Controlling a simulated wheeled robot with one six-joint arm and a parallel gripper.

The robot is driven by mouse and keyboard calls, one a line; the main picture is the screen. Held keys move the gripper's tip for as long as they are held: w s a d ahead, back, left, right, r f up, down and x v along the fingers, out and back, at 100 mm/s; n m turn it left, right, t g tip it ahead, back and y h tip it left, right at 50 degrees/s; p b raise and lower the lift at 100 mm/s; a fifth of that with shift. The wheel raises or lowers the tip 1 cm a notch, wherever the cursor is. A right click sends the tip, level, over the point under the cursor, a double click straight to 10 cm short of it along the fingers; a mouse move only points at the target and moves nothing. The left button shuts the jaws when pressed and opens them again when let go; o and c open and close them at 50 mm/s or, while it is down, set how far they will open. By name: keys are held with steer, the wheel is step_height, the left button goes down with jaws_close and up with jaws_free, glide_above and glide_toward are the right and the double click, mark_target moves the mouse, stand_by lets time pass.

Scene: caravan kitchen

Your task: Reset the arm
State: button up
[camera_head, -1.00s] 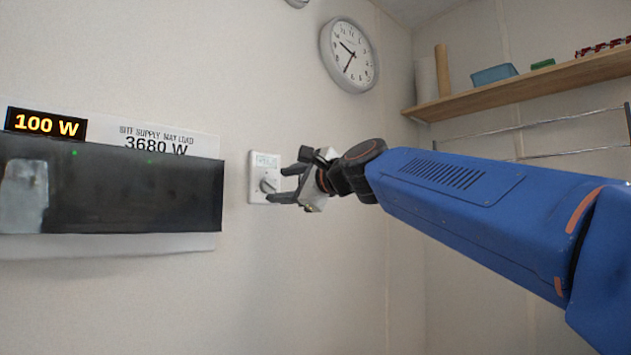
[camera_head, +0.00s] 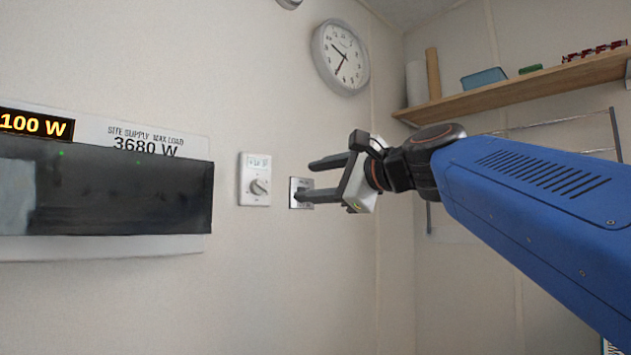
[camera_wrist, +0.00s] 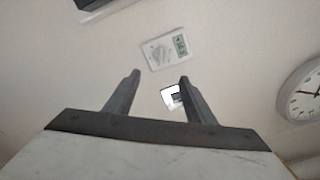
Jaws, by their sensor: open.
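My blue arm reaches in from the right in the head view. My gripper (camera_head: 318,180) is open and empty, with its dark fingers pointing left, in front of a small metal wall plate (camera_head: 294,190). The white thermostat (camera_head: 255,179), with a small display and a round knob, is on the wall left of the fingertips, apart from them. In the wrist view my gripper's fingers (camera_wrist: 159,80) are spread, with the thermostat (camera_wrist: 170,48) beyond them. The wall plate (camera_wrist: 172,97) shows between the fingers, partly hidden by the right one.
A dark panel (camera_head: 120,195) under a 100 W display (camera_head: 36,124) and a 3680 W sign (camera_head: 150,140) is on the left wall. A round clock (camera_head: 340,57) hangs above my gripper. A wooden shelf (camera_head: 520,92) and a wire rack (camera_head: 560,122) are at right.

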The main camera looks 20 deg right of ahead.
steer(key=shift+s+d, duration=0.1)
steer(key=shift+s, duration=0.25)
steer(key=shift+f, duration=0.1)
stand_by(0.3)
steer(key=s+a+f+n+g+h, duration=0.1)
steer(key=s+f+n+g, duration=0.15)
steer(key=f, duration=0.85)
steer(key=s+a+f+n+g, duration=0.15)
steer(key=f+n, duration=0.25)
steer(key=f, duration=0.7)
steer(key=s+f+n+g+h, duration=0.1)
steer(key=f+n+g, duration=0.25)
steer(key=f, duration=0.75)
steer(key=s+d+f+n+g+h, duration=0.1)
steer(key=s+f+n, duration=0.4)
steer(key=f, duration=0.7)
steer(key=s+d+f+n+g+h, duration=0.2)
steer(key=s+f+n+g, duration=0.2)
steer(key=f, duration=0.9)
steer(key=s+n, duration=0.1)
steer(key=s, duration=0.2)
steer(key=shift+d+h, duration=0.3)
